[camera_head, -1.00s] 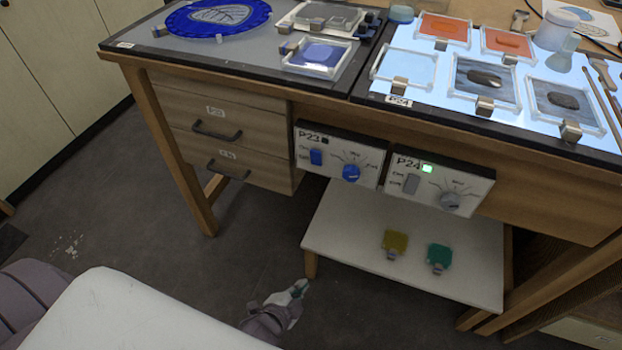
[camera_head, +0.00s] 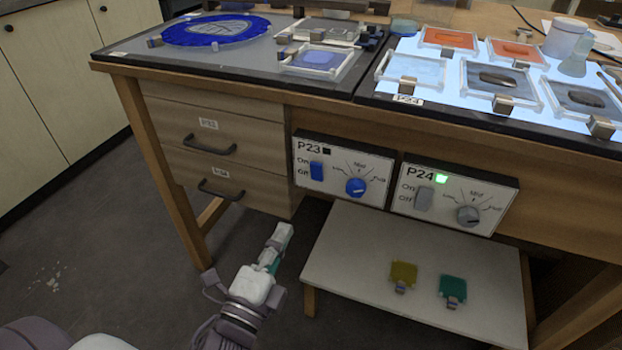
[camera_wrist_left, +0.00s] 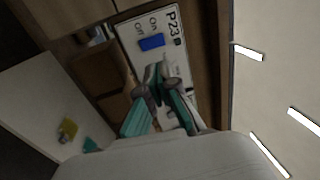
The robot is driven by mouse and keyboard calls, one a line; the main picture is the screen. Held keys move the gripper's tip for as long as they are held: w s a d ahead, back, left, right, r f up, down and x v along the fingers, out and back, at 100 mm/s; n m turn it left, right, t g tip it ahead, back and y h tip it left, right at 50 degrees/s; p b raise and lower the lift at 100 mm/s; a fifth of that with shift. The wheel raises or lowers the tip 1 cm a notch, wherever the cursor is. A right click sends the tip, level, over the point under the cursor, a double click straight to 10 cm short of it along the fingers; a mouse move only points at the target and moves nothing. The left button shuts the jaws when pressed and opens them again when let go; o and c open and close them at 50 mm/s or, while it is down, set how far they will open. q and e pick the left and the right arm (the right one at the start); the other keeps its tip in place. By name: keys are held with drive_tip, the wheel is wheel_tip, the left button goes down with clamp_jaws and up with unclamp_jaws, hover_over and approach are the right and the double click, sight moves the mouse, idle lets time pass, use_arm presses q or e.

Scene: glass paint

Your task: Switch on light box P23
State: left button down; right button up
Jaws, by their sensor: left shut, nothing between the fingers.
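The P23 control panel (camera_head: 328,188) is a white plate on the desk front. It has a blue rocker switch (camera_head: 316,171) beside On and Off marks, a blue dial (camera_head: 355,186) and a dark indicator (camera_head: 326,151). The light box above it (camera_head: 255,74) has an unlit grey top. My left gripper (camera_head: 284,232) is shut and empty, below and left of the panel and apart from it. In the left wrist view the gripper (camera_wrist_left: 158,72) partly covers the panel (camera_wrist_left: 176,52); the blue switch (camera_wrist_left: 151,42) shows clear of the fingers. My right gripper is not in view.
The P24 panel (camera_head: 452,196) beside it has a lit green indicator, a grey switch and a grey dial; its light box top glows. A low white shelf (camera_head: 385,290) with yellow and green pieces juts out below. Drawers (camera_head: 215,150) with dark handles are at left.

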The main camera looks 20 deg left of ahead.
use_arm(q)
approach(316, 168)
drive_tip(key=w, duration=0.4)
drive_tip(key=w+r, duration=0.1)
drive_tip(key=w, duration=0.1)
drive_tip(key=shift+w, duration=0.65)
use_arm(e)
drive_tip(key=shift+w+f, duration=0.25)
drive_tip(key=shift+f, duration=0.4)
use_arm(q)
drive_tip(key=shift+r+p, duration=0.1)
drive_tip(key=shift+p, duration=0.25)
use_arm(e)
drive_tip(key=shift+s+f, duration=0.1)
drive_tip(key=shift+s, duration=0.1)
